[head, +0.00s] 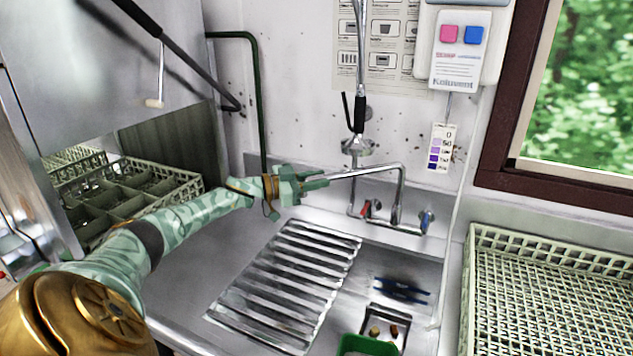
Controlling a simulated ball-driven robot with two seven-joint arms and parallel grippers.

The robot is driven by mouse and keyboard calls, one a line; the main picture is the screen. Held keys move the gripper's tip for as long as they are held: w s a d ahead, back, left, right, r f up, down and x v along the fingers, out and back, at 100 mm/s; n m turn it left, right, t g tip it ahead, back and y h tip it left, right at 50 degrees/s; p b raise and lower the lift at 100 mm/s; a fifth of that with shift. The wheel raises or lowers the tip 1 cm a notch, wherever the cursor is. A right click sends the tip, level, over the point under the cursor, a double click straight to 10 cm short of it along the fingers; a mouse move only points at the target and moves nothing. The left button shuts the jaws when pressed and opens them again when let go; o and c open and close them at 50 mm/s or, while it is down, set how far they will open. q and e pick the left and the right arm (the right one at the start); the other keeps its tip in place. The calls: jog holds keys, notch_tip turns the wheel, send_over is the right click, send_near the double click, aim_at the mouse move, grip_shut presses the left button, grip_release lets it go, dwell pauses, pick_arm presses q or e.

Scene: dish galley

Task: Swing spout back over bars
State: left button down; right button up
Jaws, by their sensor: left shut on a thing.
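The metal spout (372,170) of the sink faucet reaches left from its bent riser near the wall. My left gripper (314,183), green and white on a patterned green arm, is shut on the spout near its left end. The bars (287,283) form a slatted metal rack lying in the sink; the spout's gripped end is above and behind their back edge. The faucet base has a red handle (368,208) and a blue handle (426,221). The exact spout tip is hidden by my gripper. My right gripper is not in view.
A pale crate (480,232) stands on the right counter. A green container (369,346) and a drain opening with small scraps sit at the front of the sink. A dark blue item (402,290) lies right of the bars. A compartment rack (131,187) is at left, under the raised metal hood.

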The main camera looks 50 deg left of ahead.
pick_arm(q)
jog(key=c, duration=1.3)
grip_release()
jog(key=shift+w+a, duration=0.1)
jog(key=shift+a, duration=0.1)
jog(key=shift+w+a+f, duration=0.1)
jog(key=shift+w+a, duration=0.05)
jog(key=shift+s, duration=0.2)
jog(key=p+v, duration=0.3)
jog(key=v, duration=1.3)
jog(key=shift+p, duration=0.4)
